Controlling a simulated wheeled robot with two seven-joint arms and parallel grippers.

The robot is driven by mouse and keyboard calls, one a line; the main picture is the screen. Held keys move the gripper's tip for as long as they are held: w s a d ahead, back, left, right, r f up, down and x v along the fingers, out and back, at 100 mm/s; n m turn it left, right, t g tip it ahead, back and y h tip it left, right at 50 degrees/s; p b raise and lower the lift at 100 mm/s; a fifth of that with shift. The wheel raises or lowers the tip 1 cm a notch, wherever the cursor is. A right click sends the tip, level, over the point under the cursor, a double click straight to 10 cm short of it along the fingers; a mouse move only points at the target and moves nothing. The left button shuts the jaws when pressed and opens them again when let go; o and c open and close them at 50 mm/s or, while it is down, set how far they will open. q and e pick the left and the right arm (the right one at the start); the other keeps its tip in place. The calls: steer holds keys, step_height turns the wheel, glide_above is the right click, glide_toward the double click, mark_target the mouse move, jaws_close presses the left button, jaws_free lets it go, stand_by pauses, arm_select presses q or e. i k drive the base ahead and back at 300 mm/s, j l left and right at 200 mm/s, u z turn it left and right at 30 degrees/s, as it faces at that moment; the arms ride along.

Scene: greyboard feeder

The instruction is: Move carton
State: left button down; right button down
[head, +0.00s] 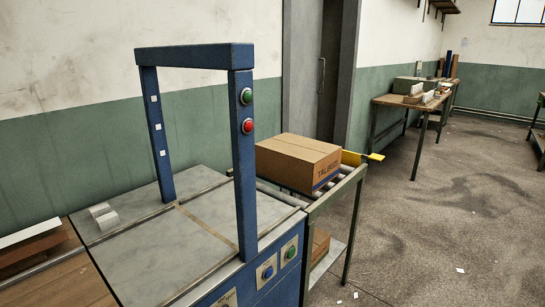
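A closed brown cardboard carton (296,160) with dark printing and a blue band on its side sits on a roller stand (343,187) just beyond the blue-framed machine. The machine's right upright stands in front of the carton's left side. Neither of my grippers shows in the head view.
The blue arch (195,56) of the machine, with a green and a red button, rises over a grey flat bed (165,245). Small white blocks (103,216) lie on the bed. Another box (320,243) is on the stand's lower shelf. A workbench (412,100) stands farther back; the floor at right is mostly clear.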

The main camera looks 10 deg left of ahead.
mark_target(301, 175)
steer(key=i+l+u, duration=0.45)
steer(key=i+l, duration=0.25)
steer(key=i+l+u, duration=0.45)
steer(key=l, duration=0.45)
steer(key=i+l+u, duration=0.2)
steer(key=i+l, duration=0.15)
steer(key=l, duration=0.15)
